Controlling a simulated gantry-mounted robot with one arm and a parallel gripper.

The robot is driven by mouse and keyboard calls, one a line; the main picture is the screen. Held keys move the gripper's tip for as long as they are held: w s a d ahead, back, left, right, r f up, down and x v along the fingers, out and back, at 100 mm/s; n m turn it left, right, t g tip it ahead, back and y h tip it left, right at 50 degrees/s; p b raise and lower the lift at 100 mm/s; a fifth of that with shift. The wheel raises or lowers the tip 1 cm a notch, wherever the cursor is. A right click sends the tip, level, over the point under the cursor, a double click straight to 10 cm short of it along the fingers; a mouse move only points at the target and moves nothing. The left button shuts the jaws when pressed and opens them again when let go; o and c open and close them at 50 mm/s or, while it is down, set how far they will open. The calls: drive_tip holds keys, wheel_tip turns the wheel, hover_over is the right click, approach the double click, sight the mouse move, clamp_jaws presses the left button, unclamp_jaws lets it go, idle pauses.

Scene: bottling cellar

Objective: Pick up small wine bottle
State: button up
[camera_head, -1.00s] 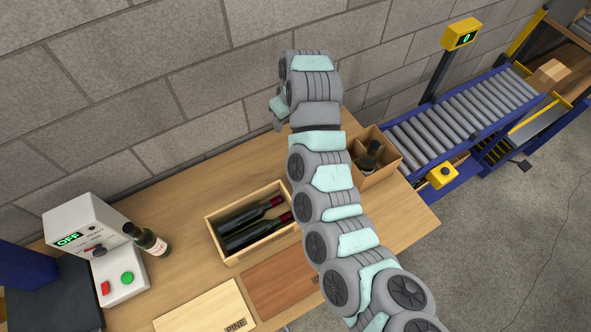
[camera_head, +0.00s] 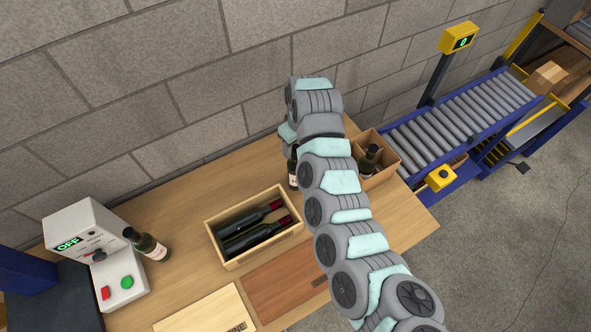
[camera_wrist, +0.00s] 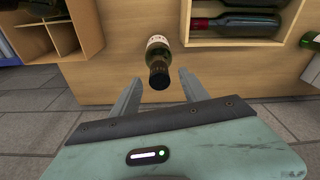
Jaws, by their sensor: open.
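A small dark wine bottle (camera_wrist: 158,48) with a pale label and dark capped neck stands on the wooden table, its neck toward the wrist camera. In the wrist view my gripper (camera_wrist: 160,78) is open, with the bottle's neck in line with the gap between the fingers. Whether the fingers touch it is unclear. In the head view only a sliver of this bottle (camera_head: 293,168) shows left of my arm, which hides the rest and my fingers. Another dark bottle (camera_head: 150,245) stands by the white machine.
A wooden crate (camera_head: 231,264) with two lying bottles is left of my arm. A divided box (camera_head: 384,174) holding a bottle stands to the right. Pine and darker boards lie in front. A roller conveyor (camera_head: 460,120) is beyond the table's right end.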

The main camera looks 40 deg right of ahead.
sight(295, 168)
drive_tip(key=shift+w+f, duration=0.15)
drive_tip(key=shift+f, duration=1.2)
drive_tip(key=shift+c, duration=0.4)
clamp_jaws()
